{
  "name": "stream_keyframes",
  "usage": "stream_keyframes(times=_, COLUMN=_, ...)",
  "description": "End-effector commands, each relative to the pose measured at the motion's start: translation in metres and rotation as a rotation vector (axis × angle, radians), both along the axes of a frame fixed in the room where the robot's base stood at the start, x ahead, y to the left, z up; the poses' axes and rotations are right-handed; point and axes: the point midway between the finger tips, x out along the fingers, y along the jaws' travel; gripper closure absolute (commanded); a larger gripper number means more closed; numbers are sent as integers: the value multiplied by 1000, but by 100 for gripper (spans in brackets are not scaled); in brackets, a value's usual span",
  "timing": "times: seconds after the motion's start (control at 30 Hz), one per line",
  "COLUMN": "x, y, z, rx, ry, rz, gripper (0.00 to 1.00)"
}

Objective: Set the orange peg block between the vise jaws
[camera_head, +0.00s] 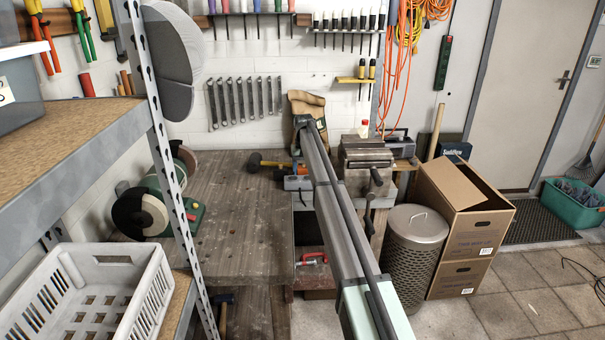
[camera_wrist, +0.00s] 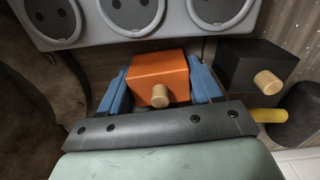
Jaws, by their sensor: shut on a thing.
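The orange peg block (camera_wrist: 158,70) has a short pale wooden peg on its near face. In the wrist view it sits between the two blue fingers of my gripper (camera_wrist: 161,77), which is shut on it. In the head view my gripper (camera_head: 297,183) is low over the right part of the workbench, and my arm hides much of that spot. The grey vise (camera_head: 366,154) stands to the right of my gripper at the bench edge. The gap between its jaws cannot be made out. I cannot identify the vise in the wrist view.
A dark block with a similar peg (camera_wrist: 258,65) stands right of the orange block. A grey panel with round dark discs (camera_wrist: 143,14) lies just beyond it. A mallet (camera_head: 254,162) lies left of my gripper.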

Motion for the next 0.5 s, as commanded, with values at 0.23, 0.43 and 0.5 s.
stream_keyframes(times=0.23, x=1, y=0, z=14, rx=0, ry=-1, rz=0, gripper=61)
stream_keyframes(times=0.43, x=0, y=0, z=31, rx=0, ry=-1, rz=0, gripper=61)
stream_keyframes(times=0.5, x=0, y=0, z=36, rx=0, ry=0, rz=0, gripper=61)
